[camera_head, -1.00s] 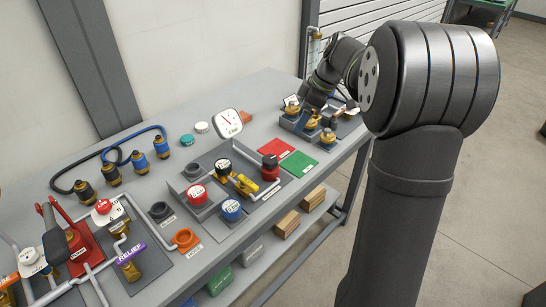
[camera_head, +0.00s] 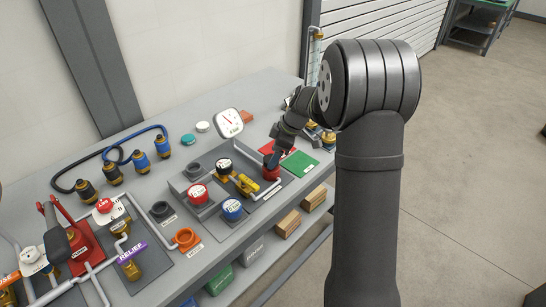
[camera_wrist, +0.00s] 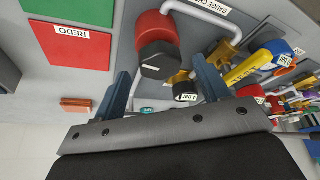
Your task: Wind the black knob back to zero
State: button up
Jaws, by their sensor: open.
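A black knob (camera_head: 223,166) with a white label on top stands on the grey plate in the head view. A black knob with a white label also shows in the wrist view (camera_wrist: 185,91), between the fingers but farther off. My gripper (camera_wrist: 165,80) is open and empty. Its blue-grey fingers point toward a red cylinder with a black faceted top (camera_wrist: 158,55). In the head view my gripper (camera_head: 278,154) is over that red cylinder (camera_head: 269,172) and partly hides it. I cannot tell whether they touch. The knob's scale is too small to read.
A red knob (camera_head: 197,194), a blue knob (camera_head: 232,209) and a yellow fitting (camera_head: 246,184) stand close to the black knob. A round gauge (camera_head: 229,122) rises behind. A green square (camera_head: 300,163) lies to the right. Free bench lies around the white cap (camera_head: 202,127).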

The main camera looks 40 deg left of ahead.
jog(key=shift+x, duration=1)
jog(key=shift+c, duration=0.2)
jog(key=c, duration=0.9)
jog(key=shift+c, duration=0.2)
